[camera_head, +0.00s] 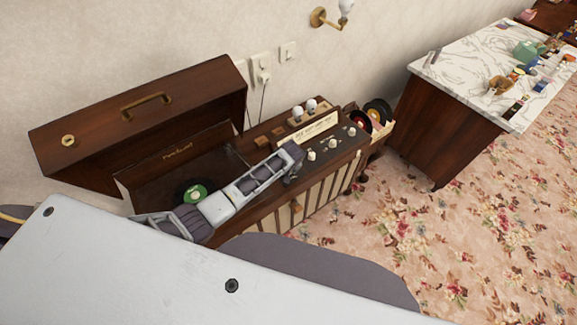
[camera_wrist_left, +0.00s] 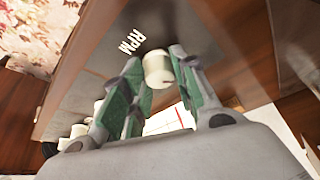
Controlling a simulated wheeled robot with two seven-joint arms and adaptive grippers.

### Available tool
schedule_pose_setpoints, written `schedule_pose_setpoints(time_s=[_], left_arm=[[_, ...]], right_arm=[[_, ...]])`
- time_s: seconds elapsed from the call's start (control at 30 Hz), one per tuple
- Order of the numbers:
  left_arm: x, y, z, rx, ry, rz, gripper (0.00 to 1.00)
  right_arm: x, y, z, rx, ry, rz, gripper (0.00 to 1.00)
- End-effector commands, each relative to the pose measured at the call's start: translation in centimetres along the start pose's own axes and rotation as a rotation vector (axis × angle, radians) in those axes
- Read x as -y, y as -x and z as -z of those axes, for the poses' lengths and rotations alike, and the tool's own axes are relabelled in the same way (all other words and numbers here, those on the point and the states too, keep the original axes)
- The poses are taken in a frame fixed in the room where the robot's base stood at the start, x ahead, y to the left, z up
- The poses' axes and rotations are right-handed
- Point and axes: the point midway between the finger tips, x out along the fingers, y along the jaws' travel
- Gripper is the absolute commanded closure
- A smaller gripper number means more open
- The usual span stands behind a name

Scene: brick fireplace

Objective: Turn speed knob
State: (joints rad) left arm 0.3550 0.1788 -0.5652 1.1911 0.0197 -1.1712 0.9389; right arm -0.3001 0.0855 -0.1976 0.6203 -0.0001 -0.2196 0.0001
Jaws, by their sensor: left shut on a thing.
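The speed knob (camera_wrist_left: 157,67) is a cream cylinder beside the white "RPM" lettering in the left wrist view. My left gripper (camera_wrist_left: 155,75) is shut on it, with a green-padded finger on each side. In the head view my left gripper (camera_head: 294,158) reaches over the record player console (camera_head: 270,212) to the left end of its dark control panel (camera_head: 338,139). There the gripper hides the held knob. My right gripper is not in view.
Several other cream knobs (camera_head: 333,143) sit to the right on the panel. A green-labelled record (camera_head: 195,193) lies on the turntable under my arm. The open lid (camera_head: 140,120) stands behind. A marble-topped cabinet (camera_head: 480,75) stands at right, with open carpet (camera_head: 460,220) before it.

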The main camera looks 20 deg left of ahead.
Motion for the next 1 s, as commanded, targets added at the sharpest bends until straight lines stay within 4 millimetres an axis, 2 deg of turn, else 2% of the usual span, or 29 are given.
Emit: schedule_pose_setpoints(time_s=[0.3,0.87,0.9,1.0], left_arm=[[-0.2,0.1,0.1,0.0,0.136,0.054,0.95],[-0.1,0.0,0.1,-0.002,0.167,0.067,0.95],[-0.1,0.0,0.1,-0.002,0.167,0.067,0.68],[-0.1,0.0,0.1,-0.002,0.166,0.067,0.55]], right_arm=[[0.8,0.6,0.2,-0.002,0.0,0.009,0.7],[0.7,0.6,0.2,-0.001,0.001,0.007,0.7],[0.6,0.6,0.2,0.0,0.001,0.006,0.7],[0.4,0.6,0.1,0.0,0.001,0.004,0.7]])
